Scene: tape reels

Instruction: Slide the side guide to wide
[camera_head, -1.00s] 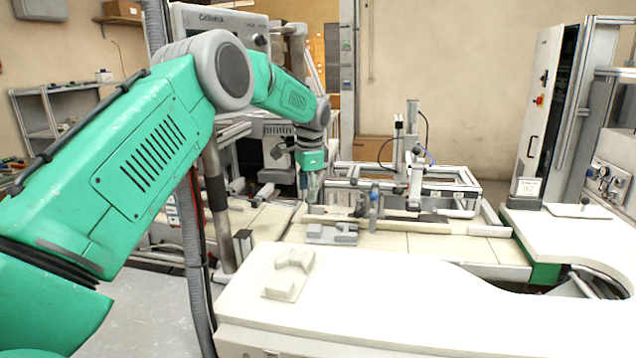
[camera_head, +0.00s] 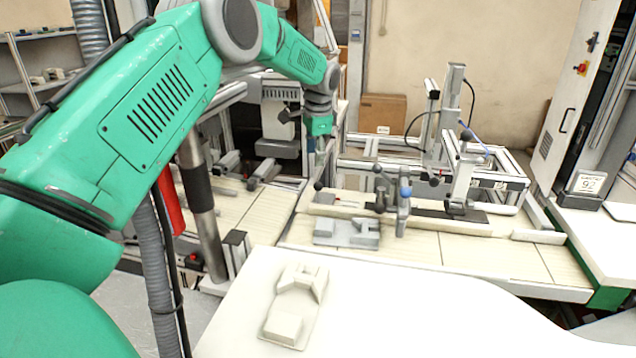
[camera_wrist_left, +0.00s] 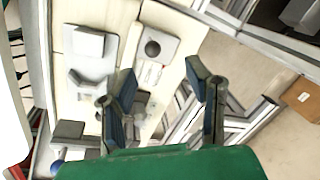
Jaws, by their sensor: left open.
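My left gripper (camera_head: 320,158) hangs open over the left end of the pale conveyor bench in the head view. Its two dark fingers stand wide apart in the wrist view (camera_wrist_left: 163,76), with nothing held between them. A dark round knob (camera_head: 319,185) stands just below the gripper, at the left end of a light rail, and appears to be the side guide's handle. The knob also shows in the wrist view (camera_wrist_left: 152,48) on a light plate with small marks beside it. The gripper appears apart from the knob. My right gripper is out of view.
A grey block fixture (camera_head: 347,232) sits in front of the rail. A post with a blue top (camera_head: 404,200) and a metal frame (camera_head: 452,150) stand to the right. A white worktop (camera_head: 400,300) with a pale moulded part (camera_head: 291,305) lies nearer.

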